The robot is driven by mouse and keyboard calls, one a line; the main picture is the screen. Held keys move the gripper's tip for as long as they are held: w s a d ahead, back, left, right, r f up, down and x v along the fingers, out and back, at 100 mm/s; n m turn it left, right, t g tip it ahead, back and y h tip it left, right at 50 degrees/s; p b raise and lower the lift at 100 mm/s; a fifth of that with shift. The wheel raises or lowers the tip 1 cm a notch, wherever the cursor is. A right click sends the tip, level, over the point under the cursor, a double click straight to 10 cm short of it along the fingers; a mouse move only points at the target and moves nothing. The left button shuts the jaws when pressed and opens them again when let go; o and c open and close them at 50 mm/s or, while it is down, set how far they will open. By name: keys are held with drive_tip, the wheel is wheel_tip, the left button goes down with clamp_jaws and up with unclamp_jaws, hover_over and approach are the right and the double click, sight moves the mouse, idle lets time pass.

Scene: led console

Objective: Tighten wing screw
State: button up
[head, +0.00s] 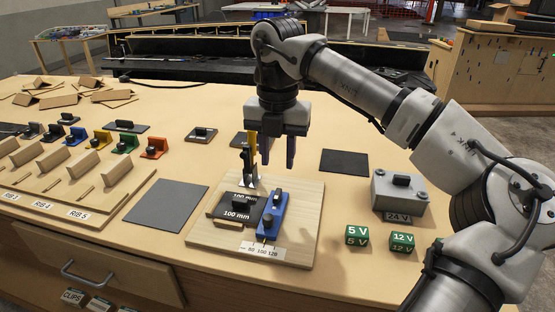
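A wooden board (310,215) lies on the bench, with a black block (236,215) labelled 100 mm and a blue part (268,222) beside it. The blue part has a dark raised knob (278,198) on top, which may be the wing screw; I cannot tell for sure. A small scale plate (262,250) marked around 100 is at the front. My gripper (278,157) points down above the back of the board, its two fingers apart with nothing clear between them. A yellow and black upright piece (252,150) shows just left of the fingers, partly hidden.
A grey 24 V box (401,195) and green 5 V (357,236) and 12 V (402,242) blocks stand right of the board. A grey mat (166,206) lies left, beyond it a rack (110,180) with ribs and several coloured clips. A dark mat (344,162) lies behind.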

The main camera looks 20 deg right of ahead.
wheel_tip(320, 180, up, 6)
drive_tip(key=p, duration=0.3)
idle(0.3)
